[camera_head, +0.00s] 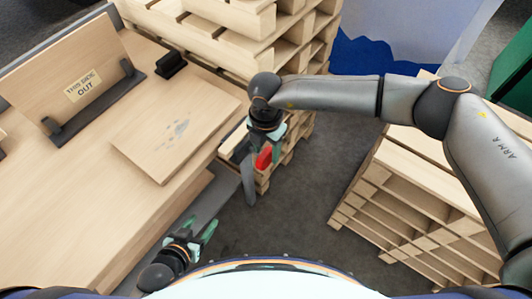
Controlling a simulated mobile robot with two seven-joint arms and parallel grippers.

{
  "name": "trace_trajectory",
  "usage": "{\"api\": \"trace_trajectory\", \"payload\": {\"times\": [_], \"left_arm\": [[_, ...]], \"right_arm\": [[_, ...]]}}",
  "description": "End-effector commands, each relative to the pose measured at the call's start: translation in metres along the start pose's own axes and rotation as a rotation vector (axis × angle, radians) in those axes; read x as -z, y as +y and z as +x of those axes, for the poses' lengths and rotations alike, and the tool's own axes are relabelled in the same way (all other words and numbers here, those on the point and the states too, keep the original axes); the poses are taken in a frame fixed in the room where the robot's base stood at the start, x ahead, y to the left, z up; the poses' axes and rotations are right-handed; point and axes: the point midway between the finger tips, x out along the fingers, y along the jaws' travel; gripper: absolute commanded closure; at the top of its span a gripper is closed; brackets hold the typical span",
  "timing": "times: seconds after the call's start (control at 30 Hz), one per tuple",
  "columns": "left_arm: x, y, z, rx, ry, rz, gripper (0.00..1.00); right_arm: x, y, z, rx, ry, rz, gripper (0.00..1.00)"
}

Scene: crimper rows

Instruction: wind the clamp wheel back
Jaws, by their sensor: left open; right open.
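The clamp wheel (249,182) seems to be the dark grey curved part at the right edge of the wooden bench, seen nearly edge-on. A red piece (264,158) shows beside its upper part, possibly the wheel's knob or handle. My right gripper (265,146) is open and comes down from above with its fingers around or just over the red piece. I cannot tell whether they touch it. Much of the wheel is hidden by the gripper and the viewing angle. My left gripper (206,232) is open and empty, low beside the bench's front edge.
On the bench (60,220) a board (70,75) labelled "THIS SIDE OUT" stands in a black holder. A flat panel (180,130) lies near the wheel. Stacked pallets (215,45) stand behind, and more (420,205) at right. Floor between is clear.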

Motion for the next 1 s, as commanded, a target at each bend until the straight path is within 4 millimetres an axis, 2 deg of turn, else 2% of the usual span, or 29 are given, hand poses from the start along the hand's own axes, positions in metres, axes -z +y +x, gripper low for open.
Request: {"api": "trace_trajectory", "payload": {"times": [0.1,0.2,0.57,1.0], "left_arm": [[0.000,0.000,-0.001,0.000,0.000,0.000,0.39],[0.000,0.000,-0.001,0.000,0.000,0.000,0.39],[0.000,0.000,-0.001,0.000,-0.001,0.000,0.39],[0.000,0.000,-0.001,0.000,-0.001,0.000,0.39]], "right_arm": [[0.001,0.000,0.017,0.001,0.002,0.000,0.45],[0.001,0.000,0.025,0.000,0.001,-0.001,0.45],[0.000,0.000,0.029,-0.001,0.001,-0.001,0.45],[0.000,0.000,0.029,-0.001,0.001,-0.001,0.94]]}}
